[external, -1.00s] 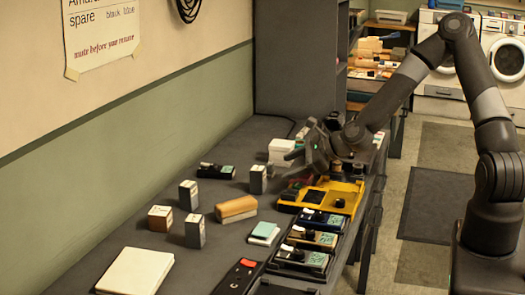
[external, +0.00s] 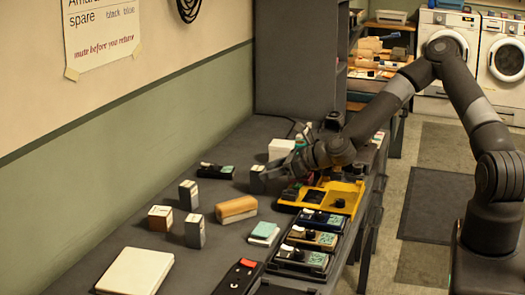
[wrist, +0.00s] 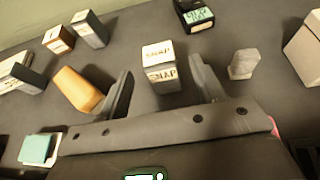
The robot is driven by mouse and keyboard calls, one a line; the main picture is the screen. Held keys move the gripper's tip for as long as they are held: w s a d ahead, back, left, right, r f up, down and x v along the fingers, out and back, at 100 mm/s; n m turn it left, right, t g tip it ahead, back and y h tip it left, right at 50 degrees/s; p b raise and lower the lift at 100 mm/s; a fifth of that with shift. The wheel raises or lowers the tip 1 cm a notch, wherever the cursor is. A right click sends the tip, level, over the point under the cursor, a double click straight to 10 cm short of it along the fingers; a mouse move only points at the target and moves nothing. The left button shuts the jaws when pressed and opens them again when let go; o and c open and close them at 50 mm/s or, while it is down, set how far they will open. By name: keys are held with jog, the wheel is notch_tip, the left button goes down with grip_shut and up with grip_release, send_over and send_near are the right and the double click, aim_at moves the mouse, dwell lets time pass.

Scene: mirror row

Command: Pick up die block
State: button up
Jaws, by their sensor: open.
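A die block (wrist: 161,67), grey with a pale face lettered "SNAP", stands upright in the wrist view, between the two fingers of my gripper (wrist: 161,68). There is a gap on each side of it. In the external view this block (external: 257,181) stands at the left tip of my gripper (external: 268,173), which partly covers it. My gripper is open and holds nothing. I cannot tell whether a finger touches the block. Similar upright blocks stand to the left in the external view, a grey one (external: 188,197), another grey one (external: 195,233) and a wood-sided one (external: 160,221).
A wooden block (external: 236,208) and a teal-topped pad (external: 263,233) lie nearby. A black device with a green screen (external: 216,171) lies behind. A white box (external: 281,149) stands behind the gripper. A grey stone-like piece (wrist: 244,64) is right of the fingers.

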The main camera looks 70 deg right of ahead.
aim_at(258, 168)
jog(key=shift+x, duration=2.4)
jog(key=shift+s+f, duration=0.1)
jog(key=shift+c, duration=0.2)
jog(key=c, duration=1.1)
jog(key=shift+c, duration=0.2)
jog(key=shift+d+r, duration=0.1)
jog(key=shift+r, duration=0.55)
notch_tip(258, 168, up, 3)
jog(key=s+d+r, duration=0.6)
jog(key=s+d, duration=0.1)
jog(key=d, duration=0.1)
jog(key=shift+s+d+r, duration=0.3)
jog(key=shift+d+r, duration=0.05)
jog(key=shift+r, duration=0.05)
